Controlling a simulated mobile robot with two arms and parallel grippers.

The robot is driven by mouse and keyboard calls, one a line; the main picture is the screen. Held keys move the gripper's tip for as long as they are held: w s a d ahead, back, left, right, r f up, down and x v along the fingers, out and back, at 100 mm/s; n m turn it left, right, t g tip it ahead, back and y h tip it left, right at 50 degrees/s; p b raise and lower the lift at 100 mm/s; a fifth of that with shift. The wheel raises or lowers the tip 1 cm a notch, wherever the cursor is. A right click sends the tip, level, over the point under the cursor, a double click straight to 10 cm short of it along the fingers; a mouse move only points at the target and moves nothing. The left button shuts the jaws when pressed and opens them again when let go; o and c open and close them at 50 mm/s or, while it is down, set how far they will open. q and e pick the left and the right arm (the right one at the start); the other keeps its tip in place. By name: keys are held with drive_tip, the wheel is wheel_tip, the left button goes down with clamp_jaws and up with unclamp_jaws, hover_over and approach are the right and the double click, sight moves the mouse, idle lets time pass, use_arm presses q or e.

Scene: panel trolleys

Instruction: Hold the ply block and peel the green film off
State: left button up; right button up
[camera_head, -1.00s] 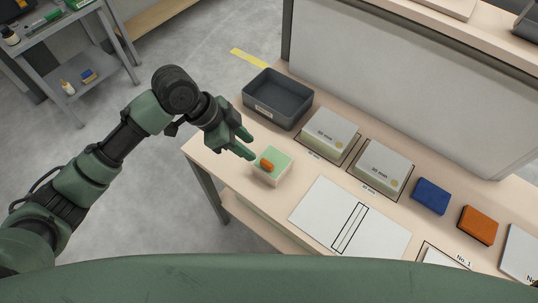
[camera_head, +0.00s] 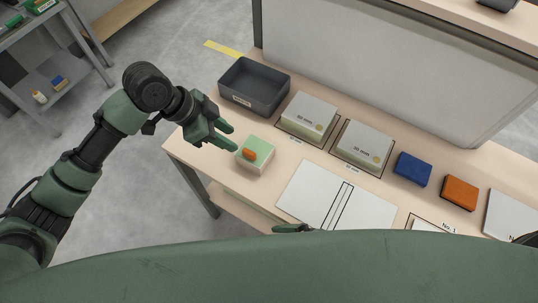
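The ply block (camera_head: 249,166) is a pale, squarish block near the table's left front edge. Green film (camera_head: 262,146) covers its top, and an orange tab (camera_head: 249,154) stands on the film. My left gripper (camera_head: 234,138) is open, its two fingers parted and pointing at the block's upper left side. Nothing shows between the fingers; whether a fingertip touches the block I cannot tell. A small dark green piece, which looks like part of my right gripper (camera_head: 293,228), shows over my body's edge by the white sheet. The rest of it is hidden.
A dark grey bin (camera_head: 254,88) stands behind the block. Two panel stacks (camera_head: 309,113) (camera_head: 364,144) sit in outlined places. A blue block (camera_head: 412,169) and an orange block (camera_head: 460,192) lie to the right. A white marked sheet (camera_head: 310,190) lies in front.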

drive_tip(key=w+a+r+m+t+y, duration=0.1)
drive_tip(key=w+a+r+y, duration=0.3)
drive_tip(key=w+r, duration=0.75)
wheel_tip(320, 180, up, 17)
drive_tip(key=m+t+y, duration=0.2)
drive_tip(key=y, duration=0.3)
hover_over(267, 156)
drive_tip(key=s, duration=0.7)
drive_tip(key=w+f+m+h, duration=0.2)
drive_tip(key=f, duration=0.4)
drive_tip(key=w+f+m+t+h, duration=0.1)
drive_tip(key=w+f+m, duration=0.1)
drive_tip(key=f, duration=0.5)
drive_tip(key=w+f+m+h, duration=0.2)
drive_tip(key=f+m, duration=0.2)
drive_tip(key=f, duration=0.3)
drive_tip(key=shift+w+d+f+t+h, duration=0.1)
drive_tip(key=shift+w+d+t+h, duration=0.1)
drive_tip(key=shift+w+t+h, duration=0.15)
drive_tip(key=shift+w+a+f+m, duration=0.1)
drive_tip(key=shift+w+f+m, duration=0.05)
drive_tip(key=shift+f+m, duration=0.15)
drive_tip(key=x, duration=0.7)
drive_tip(key=shift+a+f, duration=0.1)
drive_tip(key=shift+a, duration=0.1)
drive_tip(key=c, duration=1.6)
drive_tip(key=shift+o, duration=0.2)
